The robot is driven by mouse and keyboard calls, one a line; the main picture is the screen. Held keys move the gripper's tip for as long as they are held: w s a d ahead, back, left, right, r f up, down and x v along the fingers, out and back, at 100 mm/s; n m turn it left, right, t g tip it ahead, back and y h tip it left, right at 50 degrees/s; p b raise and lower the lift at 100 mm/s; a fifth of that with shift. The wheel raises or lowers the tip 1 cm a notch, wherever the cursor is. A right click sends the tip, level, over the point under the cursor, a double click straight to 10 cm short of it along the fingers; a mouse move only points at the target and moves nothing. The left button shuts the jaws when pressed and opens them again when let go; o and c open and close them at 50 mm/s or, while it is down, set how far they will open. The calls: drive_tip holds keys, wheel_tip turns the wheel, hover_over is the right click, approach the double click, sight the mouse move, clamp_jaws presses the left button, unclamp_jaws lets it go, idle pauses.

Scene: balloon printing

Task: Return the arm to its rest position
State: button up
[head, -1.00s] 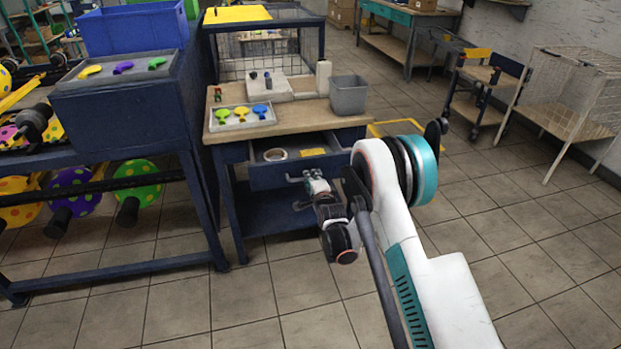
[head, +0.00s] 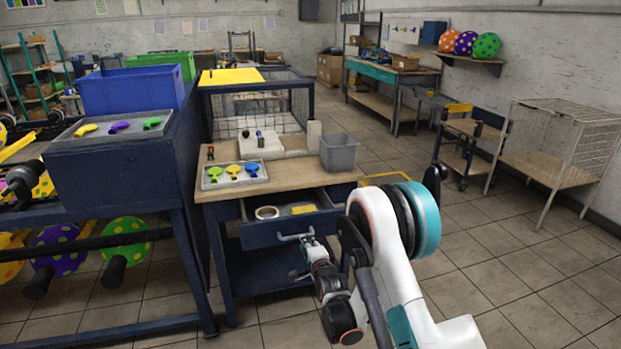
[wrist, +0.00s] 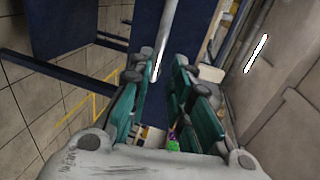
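My arm reaches forward from the lower right in the head view. My gripper (head: 308,250) is in front of the workbench drawer (head: 272,233), close to its grey bar handle (head: 290,237). The drawer is pulled partly out and holds a roll of tape (head: 267,212) and a yellow item (head: 303,209). In the wrist view the green-padded fingers of my gripper (wrist: 158,80) are apart, with nothing clamped between them. A grey bar (wrist: 166,38) runs beyond the fingertips; I cannot tell whether it touches them.
The workbench (head: 285,178) carries a tray of coloured balloons (head: 234,174) and a grey bin (head: 339,152). A dark blue rack (head: 110,165) stands to the left. A wire cage table (head: 560,150) stands at the right.

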drive_tip(key=s+d+r+n+g+h, duration=0.1)
drive_tip(key=d+r+n, duration=0.15)
drive_tip(key=r, duration=0.45)
drive_tip(key=s+d+r+n+g, duration=0.1)
drive_tip(key=s+d+r, duration=0.15)
drive_tip(key=r, duration=0.35)
drive_tip(key=s+d+r+n+g+h, duration=0.15)
drive_tip(key=s+d+r+n, duration=0.25)
drive_tip(key=s+d+r, duration=0.5)
drive_tip(key=s+d+r+n+g+h, duration=0.1)
drive_tip(key=s+d+n+g, duration=0.1)
drive_tip(key=s, duration=1.4)
drive_tip(key=s+d+r+n+g, duration=0.1)
drive_tip(key=s+d+n, duration=0.4)
drive_tip(key=s, duration=1.2)
drive_tip(key=shift+s+d+r+g+h, duration=0.25)
drive_tip(key=shift+g+h, duration=0.1)
drive_tip(key=shift+g, duration=0.4)
